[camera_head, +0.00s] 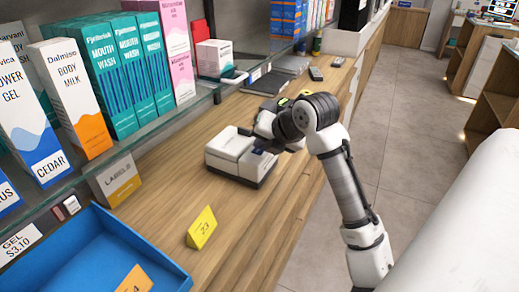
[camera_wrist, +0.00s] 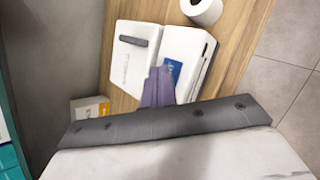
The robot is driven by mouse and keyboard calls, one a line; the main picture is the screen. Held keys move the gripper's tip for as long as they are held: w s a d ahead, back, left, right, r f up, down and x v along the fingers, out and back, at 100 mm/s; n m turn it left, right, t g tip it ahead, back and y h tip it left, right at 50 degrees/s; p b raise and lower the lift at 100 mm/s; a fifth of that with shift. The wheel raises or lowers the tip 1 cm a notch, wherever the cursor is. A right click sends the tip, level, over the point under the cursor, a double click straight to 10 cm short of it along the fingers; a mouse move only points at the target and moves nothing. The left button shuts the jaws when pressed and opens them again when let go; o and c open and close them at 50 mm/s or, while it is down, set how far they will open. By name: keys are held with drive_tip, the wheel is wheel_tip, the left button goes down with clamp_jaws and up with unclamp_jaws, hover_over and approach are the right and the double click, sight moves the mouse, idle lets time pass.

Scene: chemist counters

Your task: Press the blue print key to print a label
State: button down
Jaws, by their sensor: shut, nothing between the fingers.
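The white label printer (camera_head: 224,150) stands on the wooden counter. It also shows in the wrist view (camera_wrist: 132,72), with a small dark grey part on its left half. The blue print key (camera_wrist: 174,71) is on the right half of its top, partly hidden by my fingers. My gripper (camera_wrist: 158,74) is shut and empty, with its fingertips over the printer just left of the key. I cannot tell whether they touch the printer. In the head view my gripper (camera_head: 265,143) is over the printer's right side, largely hidden by my own wrist.
A labels box (camera_head: 115,180) stands left of the printer. A yellow card (camera_head: 202,228) and a blue tray (camera_head: 160,262) are nearer. Glass shelves with boxed goods (camera_head: 110,75) run along the left. A white roll (camera_wrist: 201,10) lies beyond the printer.

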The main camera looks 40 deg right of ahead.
sight(263, 152)
drive_tip(key=shift+r, duration=0.1)
drive_tip(key=shift+r+p, duration=0.3)
drive_tip(key=shift+r, duration=0.3)
drive_tip(key=shift+r+p, duration=1.5)
drive_tip(key=shift+r, duration=1.05)
drive_tip(key=shift+s+f, duration=0.1)
